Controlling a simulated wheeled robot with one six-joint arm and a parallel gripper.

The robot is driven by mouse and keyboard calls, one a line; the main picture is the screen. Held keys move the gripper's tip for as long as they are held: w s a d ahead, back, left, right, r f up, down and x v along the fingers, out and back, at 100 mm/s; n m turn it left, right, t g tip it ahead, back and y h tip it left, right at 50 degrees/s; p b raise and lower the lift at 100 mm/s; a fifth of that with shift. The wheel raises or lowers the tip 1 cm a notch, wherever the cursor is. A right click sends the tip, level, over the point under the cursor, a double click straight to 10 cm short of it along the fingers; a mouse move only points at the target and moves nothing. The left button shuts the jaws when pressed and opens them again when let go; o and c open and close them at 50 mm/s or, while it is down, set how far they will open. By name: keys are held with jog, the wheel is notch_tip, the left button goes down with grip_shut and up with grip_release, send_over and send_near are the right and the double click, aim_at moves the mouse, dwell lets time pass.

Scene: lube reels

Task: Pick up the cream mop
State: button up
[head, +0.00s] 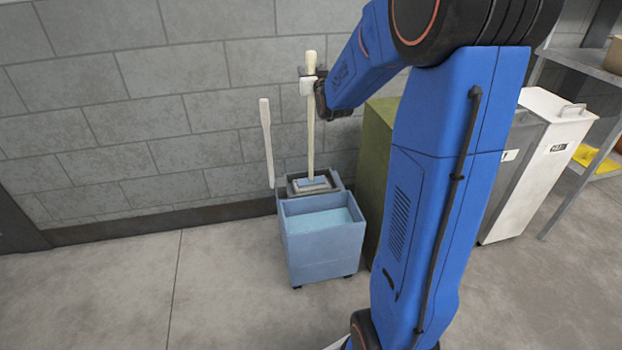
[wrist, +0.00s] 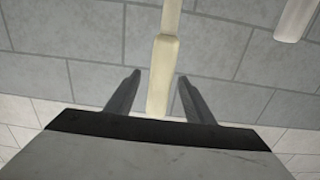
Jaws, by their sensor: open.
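The cream mop (head: 311,130) stands upright in the wringer of a blue mop bucket, close to the grey block wall. Its long cream handle also shows in the wrist view (wrist: 163,75), where its thicker end lies between my two fingers. My gripper (wrist: 155,85) is open around the handle, with a gap visible on each side. In the head view my gripper (head: 308,82) is at the upper part of the handle, near a pale block-like part there. The mop's lower end is hidden in the wringer.
The blue bucket (head: 322,256) holds light blue water. A white handle (head: 267,140) rises at its left, also in the wrist view (wrist: 297,18). A green cabinet (head: 376,150) and a grey-white bin (head: 540,165) stand to the right. The floor at the left is clear.

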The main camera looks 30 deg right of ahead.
jog(key=shift+x, duration=2.65)
jog(key=shift+r, duration=0.2)
grip_shut()
